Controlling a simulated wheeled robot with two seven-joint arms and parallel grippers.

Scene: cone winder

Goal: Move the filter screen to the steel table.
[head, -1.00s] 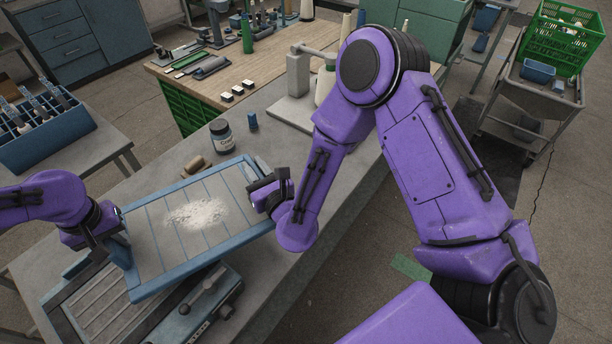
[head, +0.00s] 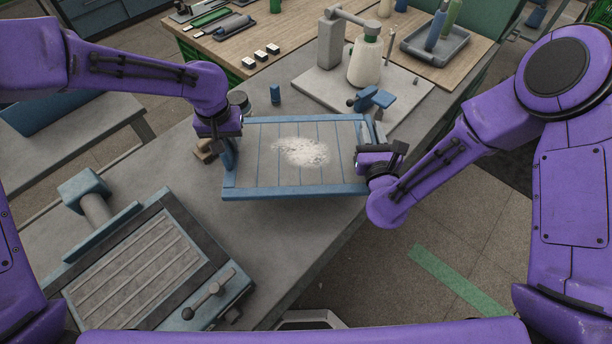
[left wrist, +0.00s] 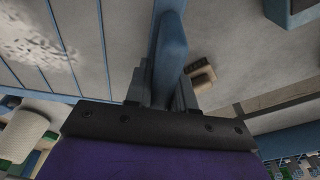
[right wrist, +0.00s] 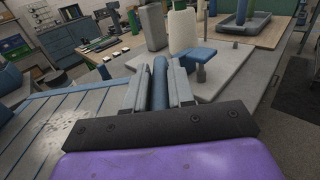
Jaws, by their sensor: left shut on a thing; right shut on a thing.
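The filter screen (head: 290,191) is a blue-framed slatted panel with a patch of white powder (head: 302,152) on top. It is over the grey tabletop (head: 270,226), roughly level; its height above it is hard to tell. My left gripper (head: 228,145) is shut on its left end bar, which shows between the fingers in the left wrist view (left wrist: 168,45). My right gripper (head: 368,158) is shut on its right end bar, seen between the fingers in the right wrist view (right wrist: 160,78). The fingertips are partly hidden in the head view.
A ribbed grey machine bed (head: 145,262) with a blue end block and lever lies lower left. Behind the screen are a small blue bottle (head: 275,94), a dark jar (head: 238,100) and a winder stand with a pale cone (head: 365,65). Brown pieces (head: 203,150) lie left. Bare tabletop lies in front.

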